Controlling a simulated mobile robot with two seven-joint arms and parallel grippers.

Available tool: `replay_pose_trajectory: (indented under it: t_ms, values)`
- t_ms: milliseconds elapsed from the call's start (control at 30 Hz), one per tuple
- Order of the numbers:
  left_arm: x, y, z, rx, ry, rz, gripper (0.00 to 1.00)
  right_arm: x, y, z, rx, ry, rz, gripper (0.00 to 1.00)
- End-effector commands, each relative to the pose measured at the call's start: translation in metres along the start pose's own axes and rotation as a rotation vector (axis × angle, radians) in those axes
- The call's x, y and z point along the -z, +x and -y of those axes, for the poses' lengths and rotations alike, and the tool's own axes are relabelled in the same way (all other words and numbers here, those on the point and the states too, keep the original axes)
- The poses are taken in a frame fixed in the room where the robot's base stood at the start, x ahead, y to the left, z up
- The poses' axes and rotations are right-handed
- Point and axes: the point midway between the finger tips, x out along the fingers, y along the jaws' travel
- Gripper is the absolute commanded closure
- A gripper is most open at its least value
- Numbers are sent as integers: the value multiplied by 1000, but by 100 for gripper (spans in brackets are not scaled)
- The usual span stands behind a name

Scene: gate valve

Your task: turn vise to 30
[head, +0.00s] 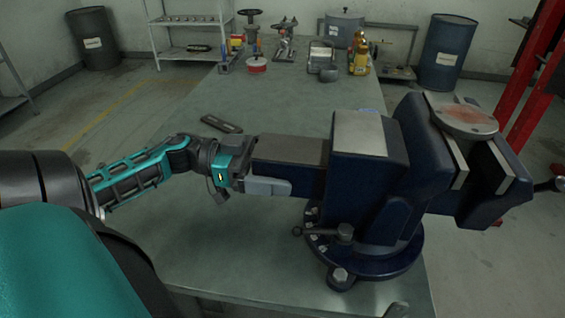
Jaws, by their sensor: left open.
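The large dark blue vise (388,207) stands on the green-grey workbench (225,255). Its long dark bar (290,152) points left and its jaws (483,165) are at the right. The round swivel base (398,262) has bolts and a small clamp lever (335,232). My left gripper (262,180) is open at the left end of the bar. One grey finger lies along the bar's near side; the far finger is hidden, and contact is unclear. My right gripper is not in view.
A flat dark tool (222,124) lies behind my left gripper. Several tools and a yellow bottle (359,54) stand at the bench's far end. The bench left of the vise is mostly clear.

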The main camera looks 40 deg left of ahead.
Motion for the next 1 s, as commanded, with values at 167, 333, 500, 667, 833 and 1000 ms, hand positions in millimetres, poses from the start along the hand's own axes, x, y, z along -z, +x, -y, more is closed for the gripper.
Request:
replay_pose_trajectory:
  t_ms: [167, 333, 500, 667, 833, 1000]
  values:
    - [0, 7, 0, 1, 0, 0, 0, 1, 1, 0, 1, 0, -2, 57]
    - [0, 7, 0, 1, 0, 0, 0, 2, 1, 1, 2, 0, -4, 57]
    - [0, 7, 0, 0, -1, 0, 12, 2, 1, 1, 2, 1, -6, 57]
    - [0, 7, 0, 0, -1, 0, 28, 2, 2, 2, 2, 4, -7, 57]
    - [0, 7, 0, 0, -1, 0, 44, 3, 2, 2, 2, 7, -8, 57]
    - [0, 7, 0, -1, -1, 0, 60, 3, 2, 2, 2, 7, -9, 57]
